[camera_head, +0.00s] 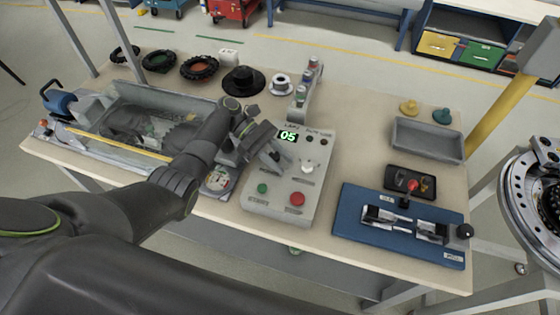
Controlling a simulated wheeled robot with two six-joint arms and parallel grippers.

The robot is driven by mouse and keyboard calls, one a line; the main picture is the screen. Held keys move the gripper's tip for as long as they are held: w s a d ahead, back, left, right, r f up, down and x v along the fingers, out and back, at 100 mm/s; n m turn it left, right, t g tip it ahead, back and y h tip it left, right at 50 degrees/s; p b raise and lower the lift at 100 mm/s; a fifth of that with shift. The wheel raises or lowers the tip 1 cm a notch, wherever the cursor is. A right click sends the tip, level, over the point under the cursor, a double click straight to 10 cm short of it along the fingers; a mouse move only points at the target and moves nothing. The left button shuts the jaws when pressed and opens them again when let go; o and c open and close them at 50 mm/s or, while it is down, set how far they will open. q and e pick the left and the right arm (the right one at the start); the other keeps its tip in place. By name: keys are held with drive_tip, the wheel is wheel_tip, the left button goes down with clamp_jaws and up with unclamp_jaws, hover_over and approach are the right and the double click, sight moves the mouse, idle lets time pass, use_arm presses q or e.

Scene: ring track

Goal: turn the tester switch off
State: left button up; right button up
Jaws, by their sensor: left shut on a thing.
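I cannot tell which control is the tester switch. My left gripper (272,158) is shut over the left part of the control box, on a small thing its fingers hide. My right gripper is not in view.
Black rings (199,67), a black hat-shaped part (242,80) and a grey post with buttons (305,90) stand behind. A grey tray (428,138) is at the back right. Bare table lies between post and tray.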

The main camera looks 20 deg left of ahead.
use_arm(q)
drive_tip(key=shift+m+g+y, duration=0.3)
drive_tip(key=shift+m+g, duration=0.2)
drive_tip(key=shift+s+m+g+y+p, duration=0.15)
drive_tip(key=shift+m+g+y+p, duration=0.35)
drive_tip(key=shift+m+g, duration=0.4)
drive_tip(key=shift+m+g+y, duration=0.3)
drive_tip(key=shift+m+g, duration=0.1)
drive_tip(key=shift+s+a+f+m+g+y+b, duration=0.15)
drive_tip(key=shift+s+m+g+y+b, duration=0.05)
drive_tip(key=shift+m+g+y+b, duration=0.4)
drive_tip(key=shift+s+m, duration=0.1)
drive_tip(key=shift+m, duration=0.2)
drive_tip(key=o, duration=1)
drive_tip(key=shift+r, duration=0.2)
